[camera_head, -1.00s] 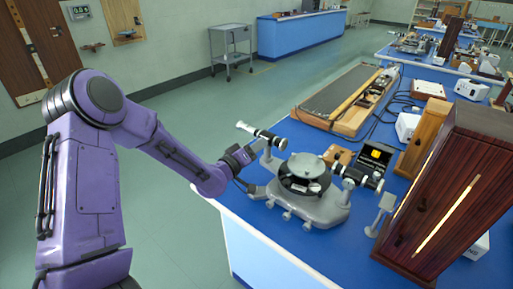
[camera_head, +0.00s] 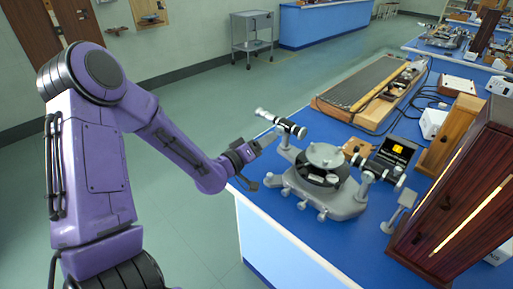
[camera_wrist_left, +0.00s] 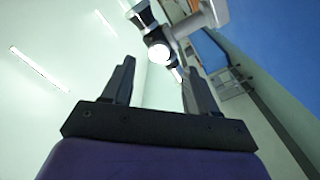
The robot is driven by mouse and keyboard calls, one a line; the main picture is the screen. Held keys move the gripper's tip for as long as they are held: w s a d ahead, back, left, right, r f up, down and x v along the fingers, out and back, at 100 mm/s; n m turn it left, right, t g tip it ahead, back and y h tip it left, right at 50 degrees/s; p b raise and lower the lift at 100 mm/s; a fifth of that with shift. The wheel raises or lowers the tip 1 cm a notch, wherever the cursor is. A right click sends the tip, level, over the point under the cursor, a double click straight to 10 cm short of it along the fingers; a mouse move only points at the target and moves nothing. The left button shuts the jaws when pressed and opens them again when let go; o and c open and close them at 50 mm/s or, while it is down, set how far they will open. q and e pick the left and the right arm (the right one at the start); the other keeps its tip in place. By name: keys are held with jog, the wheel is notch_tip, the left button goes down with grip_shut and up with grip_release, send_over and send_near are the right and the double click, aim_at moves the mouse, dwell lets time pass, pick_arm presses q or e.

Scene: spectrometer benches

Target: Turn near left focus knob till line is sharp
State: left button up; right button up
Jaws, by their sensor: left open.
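The grey spectrometer (camera_head: 325,192) stands on the blue bench near its left corner, with a round table on top. Its left tube (camera_head: 281,123) is black and silver and points out to the left. The second tube (camera_head: 380,172) is on the right side. My left gripper (camera_head: 262,162) is open and empty, left of the spectrometer and just below the left tube, apart from it. In the left wrist view, a tube with a bright round end (camera_wrist_left: 158,53) shows just beyond the open fingers. I cannot make out which part is the focus knob. My right gripper is out of view.
A dark wooden cabinet (camera_head: 468,200) with a bright slit stands close on the right. A small black open case (camera_head: 394,155) sits behind the spectrometer. A long wooden board (camera_head: 365,95) lies farther back. The floor left of the bench is free.

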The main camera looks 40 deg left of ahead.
pick_arm(q)
jog(key=s, duration=0.5)
jog(key=shift+a, duration=0.2)
